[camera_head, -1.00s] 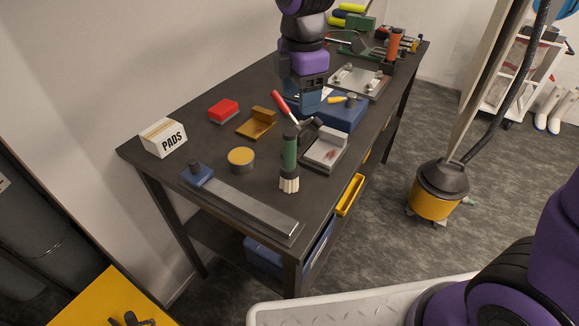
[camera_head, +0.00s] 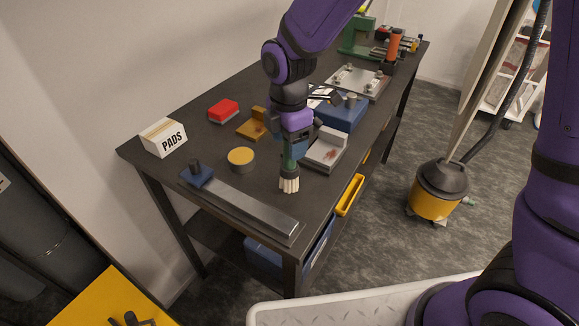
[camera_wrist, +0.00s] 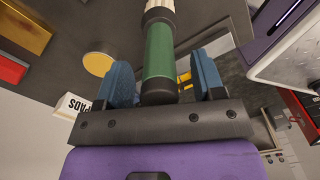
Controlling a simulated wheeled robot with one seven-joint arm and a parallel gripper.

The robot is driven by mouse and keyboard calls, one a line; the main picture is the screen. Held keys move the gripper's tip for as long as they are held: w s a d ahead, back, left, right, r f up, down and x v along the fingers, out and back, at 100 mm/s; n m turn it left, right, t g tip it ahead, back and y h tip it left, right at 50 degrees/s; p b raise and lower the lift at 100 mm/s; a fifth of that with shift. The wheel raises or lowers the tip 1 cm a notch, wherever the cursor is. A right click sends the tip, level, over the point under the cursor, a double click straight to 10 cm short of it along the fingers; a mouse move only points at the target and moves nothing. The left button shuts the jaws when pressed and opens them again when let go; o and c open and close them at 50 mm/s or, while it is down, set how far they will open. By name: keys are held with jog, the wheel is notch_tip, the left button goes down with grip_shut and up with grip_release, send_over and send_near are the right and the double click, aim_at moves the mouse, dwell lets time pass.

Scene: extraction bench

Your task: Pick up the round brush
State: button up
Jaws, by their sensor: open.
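The round brush (camera_head: 289,181) stands upright on the dark bench, pale bristles down, just behind the long steel bar. Its green handle shows between my fingers in the wrist view (camera_wrist: 159,60). My gripper (camera_head: 290,150) is over the brush from above, with its blue fingers (camera_wrist: 163,80) open on either side of the handle. In the wrist view there are gaps between handle and fingers. The upper handle is hidden by my gripper in the head view.
The steel bar with a blue end (camera_head: 245,204) lies in front. A round yellow-topped tin (camera_head: 241,158) is to the left and a grey block (camera_head: 324,151) close to the right. A PADS box (camera_head: 163,138) and red block (camera_head: 223,111) stand farther left.

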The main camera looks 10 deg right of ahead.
jog(key=shift+f, duration=0.75)
jog(key=shift+c, duration=0.3)
jog(key=c, duration=0.9)
jog(key=shift+c, duration=0.2)
jog(key=shift+r, duration=0.15)
